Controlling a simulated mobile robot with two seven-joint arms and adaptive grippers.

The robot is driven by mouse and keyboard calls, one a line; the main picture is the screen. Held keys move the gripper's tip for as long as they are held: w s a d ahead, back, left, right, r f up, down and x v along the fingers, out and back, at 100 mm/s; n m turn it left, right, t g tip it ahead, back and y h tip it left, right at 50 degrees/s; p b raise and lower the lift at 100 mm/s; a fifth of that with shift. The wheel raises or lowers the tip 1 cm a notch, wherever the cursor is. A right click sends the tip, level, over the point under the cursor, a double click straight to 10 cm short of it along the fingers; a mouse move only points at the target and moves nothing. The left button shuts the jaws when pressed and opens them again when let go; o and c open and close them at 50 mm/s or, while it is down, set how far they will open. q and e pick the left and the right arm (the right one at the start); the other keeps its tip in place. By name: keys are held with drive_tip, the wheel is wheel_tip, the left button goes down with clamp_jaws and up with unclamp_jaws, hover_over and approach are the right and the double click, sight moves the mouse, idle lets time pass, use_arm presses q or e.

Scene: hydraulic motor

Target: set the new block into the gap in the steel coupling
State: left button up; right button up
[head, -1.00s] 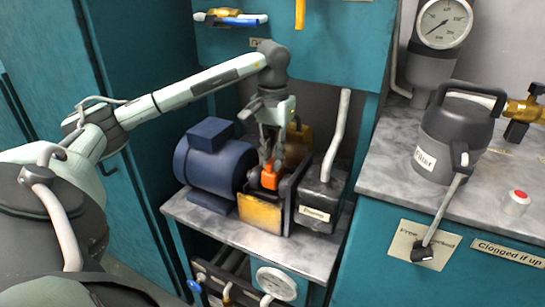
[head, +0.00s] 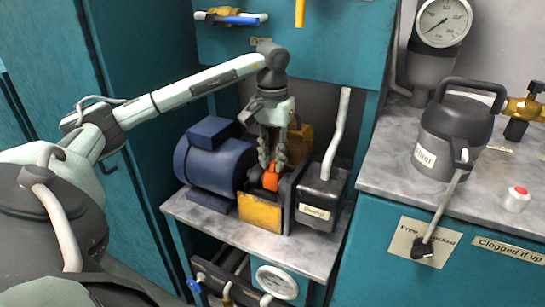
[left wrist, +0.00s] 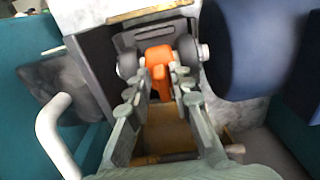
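The orange block (head: 270,182) sits between the blue motor (head: 213,160) and the dark pump (head: 322,190). In the left wrist view the block (left wrist: 158,62) lies between two dark round halves of the steel coupling (left wrist: 127,63), inside the gap; whether it is fully seated I cannot tell. My left gripper (head: 273,165) points down just above the block. Its fingers are spread apart, with the tips close to the block's near end in the left wrist view (left wrist: 163,80). I cannot tell whether a tip still touches it. My right gripper is not in view.
A yellow guard plate (head: 260,213) stands in front of the coupling, and a tan part (head: 300,140) stands behind it. A pale lever (head: 336,135) rises from the pump. The right-hand counter holds a grey filter can (head: 452,140) and a red button (head: 519,193).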

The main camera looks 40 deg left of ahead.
use_arm(q)
drive_tip(key=shift+o, duration=0.7)
drive_tip(key=shift+s+d+f, duration=0.1)
drive_tip(key=shift+s+f, duration=0.05)
drive_tip(key=shift+f, duration=0.3)
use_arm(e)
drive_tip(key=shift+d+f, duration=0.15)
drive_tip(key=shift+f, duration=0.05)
use_arm(q)
drive_tip(key=shift+r, duration=0.15)
drive_tip(key=shift+w+r+p, duration=0.2)
drive_tip(key=shift+r+p, duration=0.2)
drive_tip(key=shift+r, duration=0.45)
wheel_tip(320, 180, up, 11)
drive_tip(key=p, duration=0.2)
drive_tip(key=shift+r, duration=0.2)
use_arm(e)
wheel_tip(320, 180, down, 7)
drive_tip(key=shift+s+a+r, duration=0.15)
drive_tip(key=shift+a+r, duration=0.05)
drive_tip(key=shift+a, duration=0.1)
